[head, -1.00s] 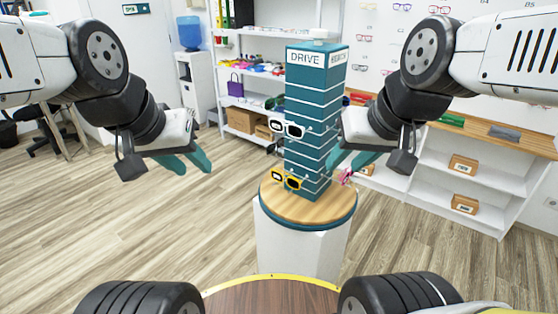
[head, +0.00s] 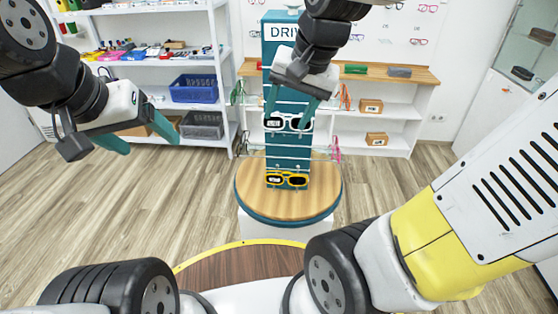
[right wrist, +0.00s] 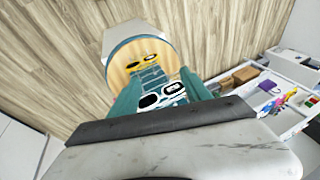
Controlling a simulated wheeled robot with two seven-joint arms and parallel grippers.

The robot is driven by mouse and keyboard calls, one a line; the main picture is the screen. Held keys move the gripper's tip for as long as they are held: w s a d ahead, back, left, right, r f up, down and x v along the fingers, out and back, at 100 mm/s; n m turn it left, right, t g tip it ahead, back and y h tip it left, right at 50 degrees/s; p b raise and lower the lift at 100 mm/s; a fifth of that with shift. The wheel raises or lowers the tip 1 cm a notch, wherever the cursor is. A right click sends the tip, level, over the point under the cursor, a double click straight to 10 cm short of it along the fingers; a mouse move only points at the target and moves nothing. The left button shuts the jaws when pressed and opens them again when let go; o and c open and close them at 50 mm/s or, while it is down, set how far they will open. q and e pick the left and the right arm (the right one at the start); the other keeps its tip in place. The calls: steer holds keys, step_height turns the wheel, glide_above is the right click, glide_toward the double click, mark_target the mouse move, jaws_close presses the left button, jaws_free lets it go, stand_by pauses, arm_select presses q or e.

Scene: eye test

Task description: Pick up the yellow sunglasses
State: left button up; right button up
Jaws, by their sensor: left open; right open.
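The yellow sunglasses (head: 287,179) sit at the lowest level of a teal display tower (head: 281,30), just above its round wooden base. They also show in the right wrist view (right wrist: 143,61), beyond the fingertips. My right gripper (head: 291,110) is open and empty in front of the tower. Its fingers are above the yellow sunglasses in the head view, around the level of the white sunglasses (head: 288,123). In the right wrist view the white sunglasses (right wrist: 163,94) appear between the open fingers (right wrist: 160,78); contact cannot be told. My left gripper (head: 150,143) is open and empty, well left of the tower.
The round wooden base (head: 250,200) stands on a white pedestal. Other glasses with pink and green frames stick out from the tower's sides. Floor is clear around the pedestal.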

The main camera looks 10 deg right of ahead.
mark_target(272, 170)
steer(key=w+a+f+m+g+h, duration=0.2)
steer(key=w+a+f+m, duration=0.35)
steer(key=f, duration=0.25)
steer(key=w+a+f+m+g+h, duration=0.1)
steer(key=w+a+f+m+h, duration=0.1)
steer(key=w+a+f+m, duration=0.45)
steer(key=w+a+f+m+g+h, duration=0.2)
steer(key=w+f+m, duration=0.25)
steer(key=f, duration=0.55)
steer(key=shift+m, duration=0.35)
steer(key=s+d, duration=0.1)
steer(key=d, duration=0.3)
steer(key=s+d, duration=0.1)
steer(key=d, duration=0.2)
steer(key=s+d, duration=0.1)
steer(key=d, duration=0.3)
steer(key=shift+s+d+f, duration=0.1)
steer(key=shift+s+d, duration=0.2)
steer(key=shift+s, duration=0.1)
steer(key=shift+s+d+f+h, duration=0.15)
steer(key=shift+d+f, duration=0.1)
steer(key=shift+f, duration=0.3)
steer(key=shift+d+f+h, duration=0.15)
steer(key=shift+d+f, duration=0.1)
steer(key=shift+f, duration=0.25)
steer(key=shift+d+f, duration=0.15)
steer(key=shift+f, duration=0.2)
